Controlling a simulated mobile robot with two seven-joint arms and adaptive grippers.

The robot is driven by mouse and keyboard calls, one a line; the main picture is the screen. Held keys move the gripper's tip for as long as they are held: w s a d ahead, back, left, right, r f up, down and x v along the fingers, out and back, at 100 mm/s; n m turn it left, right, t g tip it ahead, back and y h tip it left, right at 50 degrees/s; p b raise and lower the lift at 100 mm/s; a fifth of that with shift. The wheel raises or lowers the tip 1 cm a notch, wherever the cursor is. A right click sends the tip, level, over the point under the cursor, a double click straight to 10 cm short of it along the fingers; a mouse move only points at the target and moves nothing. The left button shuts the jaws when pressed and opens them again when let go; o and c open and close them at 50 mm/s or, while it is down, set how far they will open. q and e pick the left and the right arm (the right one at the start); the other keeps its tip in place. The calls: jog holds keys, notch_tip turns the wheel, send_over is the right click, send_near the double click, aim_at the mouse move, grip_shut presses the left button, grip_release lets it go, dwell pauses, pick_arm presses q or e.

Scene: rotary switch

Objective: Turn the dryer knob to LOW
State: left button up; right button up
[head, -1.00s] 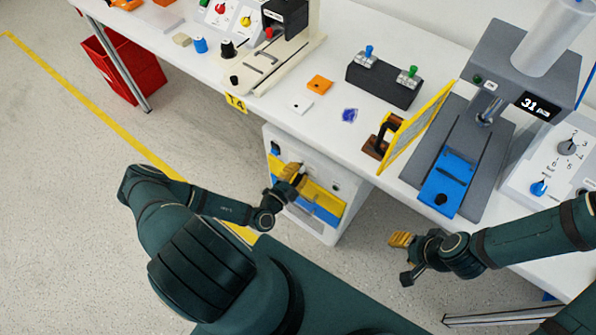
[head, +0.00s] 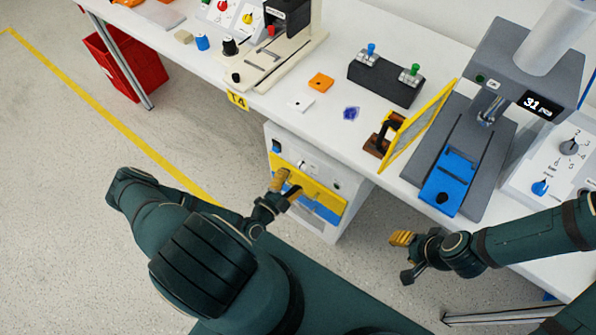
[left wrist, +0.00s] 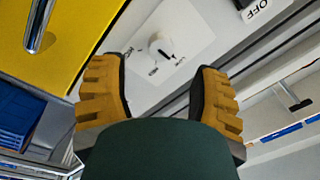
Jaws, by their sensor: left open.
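The dryer (head: 350,183) is a white cabinet under the table with a yellow drawer and a blue part on its front. In the left wrist view its knob (left wrist: 160,46) is a round white dial with a black mark toward the lower right, on a light plate with small labels. The labels are too small and tilted to read surely. My left gripper (head: 287,186) is open in front of the dryer; in the left wrist view its yellow fingers (left wrist: 161,66) stand on either side of the knob, apparently not touching it. My right gripper (head: 404,258) is open and empty near the table's front edge.
An OFF switch (left wrist: 255,8) is on the panel near the knob. A metal handle (left wrist: 38,25) crosses the yellow drawer. The white table (head: 285,110) above holds a scale station, a black switch box (head: 385,80) and small parts. A red bin (head: 125,65) stands far left.

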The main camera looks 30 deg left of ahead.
pick_arm(q)
jog(key=s, duration=0.7)
jog(key=shift+a, duration=0.15)
jog(key=shift+f, duration=0.1)
